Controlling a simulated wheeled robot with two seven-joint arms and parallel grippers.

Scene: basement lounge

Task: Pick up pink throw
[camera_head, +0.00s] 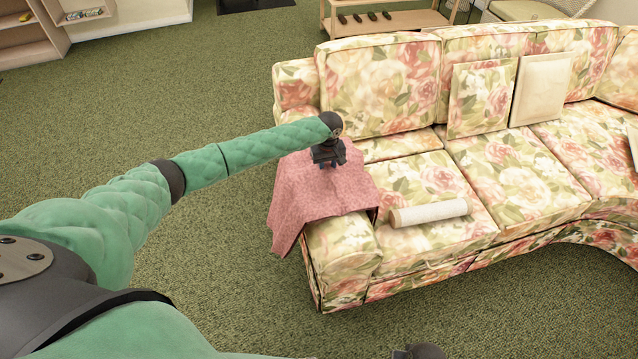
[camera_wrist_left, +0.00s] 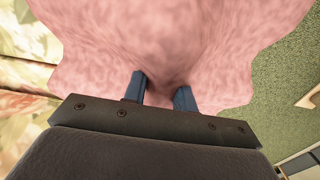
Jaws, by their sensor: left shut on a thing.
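The pink throw (camera_head: 320,195) is draped over the left arm of the floral sofa, and its cloth hangs down the outer side. My left gripper (camera_head: 328,163) is at the upper part of the throw, shut on its cloth. In the left wrist view the throw (camera_wrist_left: 170,35) fills the upper middle, bunched between the two blue fingers of my left gripper (camera_wrist_left: 160,92). A dark part of what looks like my right gripper (camera_head: 418,351) shows at the bottom edge; its fingers cannot be made out.
The floral sofa (camera_head: 410,175) curves away to the right. A pale roll (camera_head: 430,213) lies on its seat near the throw. Two cushions lean on the backrest, one floral (camera_head: 481,98) and one cream (camera_head: 541,89). A wooden shoe rack (camera_head: 388,20) stands behind. The green carpet at left is open.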

